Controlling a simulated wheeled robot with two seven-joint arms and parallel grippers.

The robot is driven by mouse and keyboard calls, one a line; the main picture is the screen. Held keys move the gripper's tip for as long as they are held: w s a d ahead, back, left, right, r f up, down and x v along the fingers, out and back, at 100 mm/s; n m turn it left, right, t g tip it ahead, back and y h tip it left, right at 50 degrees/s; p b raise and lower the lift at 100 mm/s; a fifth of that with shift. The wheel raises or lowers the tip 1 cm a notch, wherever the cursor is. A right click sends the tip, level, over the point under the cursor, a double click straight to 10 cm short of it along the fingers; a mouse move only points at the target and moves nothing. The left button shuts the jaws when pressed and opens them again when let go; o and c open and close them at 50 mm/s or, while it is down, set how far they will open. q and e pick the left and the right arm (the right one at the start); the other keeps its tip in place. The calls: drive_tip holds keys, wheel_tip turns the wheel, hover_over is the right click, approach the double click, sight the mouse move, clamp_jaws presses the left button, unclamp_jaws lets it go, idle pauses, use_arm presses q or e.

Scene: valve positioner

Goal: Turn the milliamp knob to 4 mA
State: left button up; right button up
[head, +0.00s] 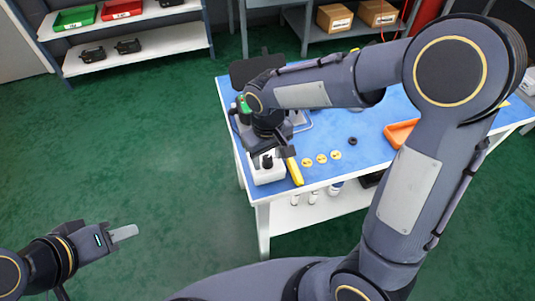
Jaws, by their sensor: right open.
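A small white box (268,176) with a dark knob (267,161) on top stands at the near left corner of the blue-topped table (372,118). It looks like the milliamp source, but its scale is too small to read. My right gripper (274,155) reaches over the table and points down at this box. It is open, with its fingers close around or just above the knob; I cannot tell whether they touch it. My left gripper (123,234) is away from the table, over the green floor at the lower left. Its fingers appear edge-on, so their gap is hidden.
A yellow tool (295,172) lies right beside the white box. Several yellow discs (321,158), a black ring (352,141) and an orange tray (399,133) lie further right. My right arm hides part of the table and the equipment behind. Green floor (150,150) left of the table is clear.

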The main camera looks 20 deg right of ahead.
drive_tip(key=c, duration=1)
drive_tip(key=n+p, duration=0.1)
drive_tip(key=n, duration=0.4)
drive_tip(key=n+p, duration=0.1)
drive_tip(key=n, duration=0.5)
drive_tip(key=shift+r, duration=0.1)
drive_tip(key=n+p, duration=0.2)
drive_tip(key=n, duration=0.4)
drive_tip(key=n+p, duration=0.1)
drive_tip(key=n, duration=0.2)
drive_tip(key=shift+n+p, duration=0.3)
drive_tip(key=shift+p, duration=0.1)
drive_tip(key=shift+n+p, duration=0.6)
drive_tip(key=shift+n, duration=0.9)
